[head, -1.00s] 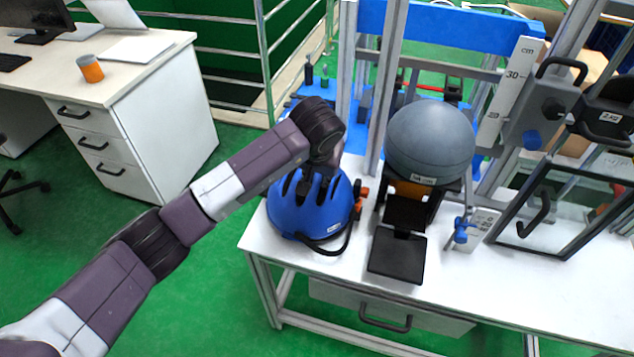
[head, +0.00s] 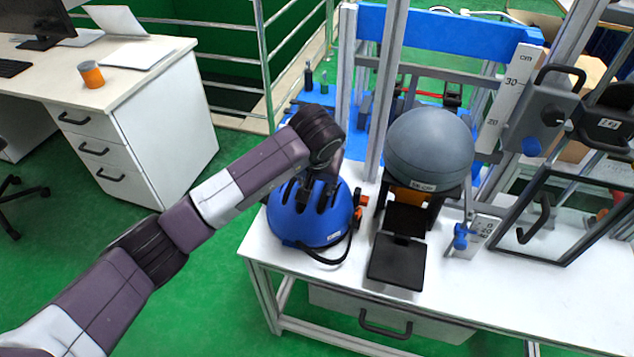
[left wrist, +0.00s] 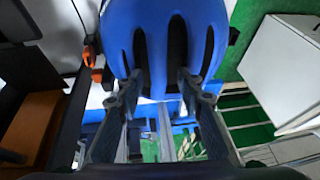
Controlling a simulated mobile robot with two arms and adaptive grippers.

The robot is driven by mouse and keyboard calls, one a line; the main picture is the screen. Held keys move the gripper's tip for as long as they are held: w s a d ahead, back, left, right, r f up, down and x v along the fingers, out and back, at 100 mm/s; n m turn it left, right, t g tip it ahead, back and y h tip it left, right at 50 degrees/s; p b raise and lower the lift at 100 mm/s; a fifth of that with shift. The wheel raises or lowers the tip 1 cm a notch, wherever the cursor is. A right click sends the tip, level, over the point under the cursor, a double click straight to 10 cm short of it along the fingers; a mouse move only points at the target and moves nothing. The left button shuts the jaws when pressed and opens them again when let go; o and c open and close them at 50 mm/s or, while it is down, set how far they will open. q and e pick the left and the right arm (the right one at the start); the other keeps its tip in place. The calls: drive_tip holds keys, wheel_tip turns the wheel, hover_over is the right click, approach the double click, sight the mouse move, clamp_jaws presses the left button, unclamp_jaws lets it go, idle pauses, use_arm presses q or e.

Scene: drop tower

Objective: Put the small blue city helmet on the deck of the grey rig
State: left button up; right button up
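The blue helmet (head: 322,225) has black vents and a black strap. It rests on the left end of the white table (head: 520,305). My left gripper (head: 304,195) points down at the top of the helmet. In the left wrist view the helmet (left wrist: 158,25) fills the upper middle. My left fingers (left wrist: 159,82) are spread, their tips at two vents with a rib between them; contact is unclear. Right of the helmet, a grey ball-shaped headform (head: 430,150) sits on a black stand with a flat black plate (head: 396,262) in front. My right gripper is out of view.
Grey upright posts (head: 388,85) stand behind the helmet. An orange-and-black part (head: 360,200) is close on its right. A scale (head: 511,90) and a dark-framed panel (head: 560,215) stand farther right. The table's front right is clear. A desk (head: 160,60) is at the left.

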use_arm(q)
drive_tip(key=p+v, duration=0.6)
drive_tip(key=v, duration=0.5)
drive_tip(key=shift+r, duration=0.2)
drive_tip(key=shift+s, duration=0.1)
